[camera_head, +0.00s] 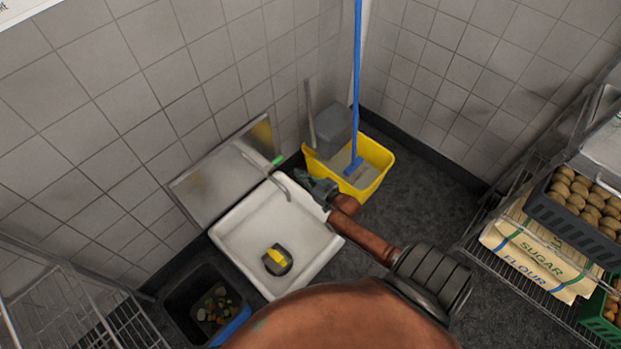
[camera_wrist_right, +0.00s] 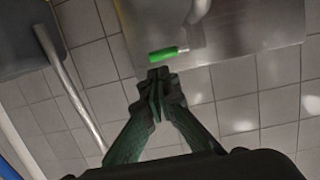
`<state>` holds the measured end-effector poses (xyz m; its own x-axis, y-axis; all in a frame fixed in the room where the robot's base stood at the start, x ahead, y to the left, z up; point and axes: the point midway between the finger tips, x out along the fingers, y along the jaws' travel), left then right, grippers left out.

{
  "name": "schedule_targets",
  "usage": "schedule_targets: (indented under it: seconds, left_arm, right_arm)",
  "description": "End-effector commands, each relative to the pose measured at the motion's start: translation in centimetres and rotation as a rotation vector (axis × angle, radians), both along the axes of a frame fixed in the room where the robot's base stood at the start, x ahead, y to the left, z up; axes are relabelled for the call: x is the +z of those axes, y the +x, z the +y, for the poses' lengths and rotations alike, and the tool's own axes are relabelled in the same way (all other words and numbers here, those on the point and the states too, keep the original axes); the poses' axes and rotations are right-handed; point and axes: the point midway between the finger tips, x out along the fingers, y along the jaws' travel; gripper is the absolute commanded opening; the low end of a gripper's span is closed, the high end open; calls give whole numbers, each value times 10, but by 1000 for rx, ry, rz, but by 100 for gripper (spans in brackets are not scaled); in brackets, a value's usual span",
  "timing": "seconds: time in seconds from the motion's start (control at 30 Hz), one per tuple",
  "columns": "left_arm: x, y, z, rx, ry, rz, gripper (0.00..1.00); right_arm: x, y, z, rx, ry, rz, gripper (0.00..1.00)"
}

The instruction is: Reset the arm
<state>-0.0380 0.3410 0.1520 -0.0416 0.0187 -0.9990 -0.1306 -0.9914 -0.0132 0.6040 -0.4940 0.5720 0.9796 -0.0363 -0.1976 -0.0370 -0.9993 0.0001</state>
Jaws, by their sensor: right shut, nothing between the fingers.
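My right arm (camera_head: 365,240) reaches from the lower right across the floor to the sink. Its gripper (camera_head: 308,178) is at the back right of the white sink (camera_head: 325,252), close to the faucet (camera_head: 281,187). In the right wrist view the gripper (camera_wrist_right: 155,78) has its fingertips together, with nothing between them. The green-tipped faucet handle (camera_wrist_right: 165,54) appears just beyond the fingertips; I cannot tell whether they touch. My left gripper is not in view.
A black and yellow object (camera_head: 278,260) lies in the sink. A yellow mop bucket (camera_head: 375,168) with a blue-handled mop (camera_head: 356,80) stands behind the gripper. A dark bin (camera_head: 180,298) with scraps is left of the sink. Wire shelves (camera_head: 470,245) with sacks and crates stand right.

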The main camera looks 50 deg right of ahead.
Motion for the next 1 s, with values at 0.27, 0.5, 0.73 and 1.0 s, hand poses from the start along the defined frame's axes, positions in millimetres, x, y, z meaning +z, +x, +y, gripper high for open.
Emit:
schedule_targets:
  seconds: [0.27,0.5,0.73,1.0]
  left_arm:
    - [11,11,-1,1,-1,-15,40]
    - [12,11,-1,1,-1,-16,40]
    - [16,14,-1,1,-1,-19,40]
    - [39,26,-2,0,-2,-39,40]
  right_arm:
    - [8,-37,-1,0,0,0,0]
    - [8,-42,-1,1,0,0,0]
    - [-15,-55,0,-7,-3,54,0]
    - [-147,-160,18,-29,-25,398,0]
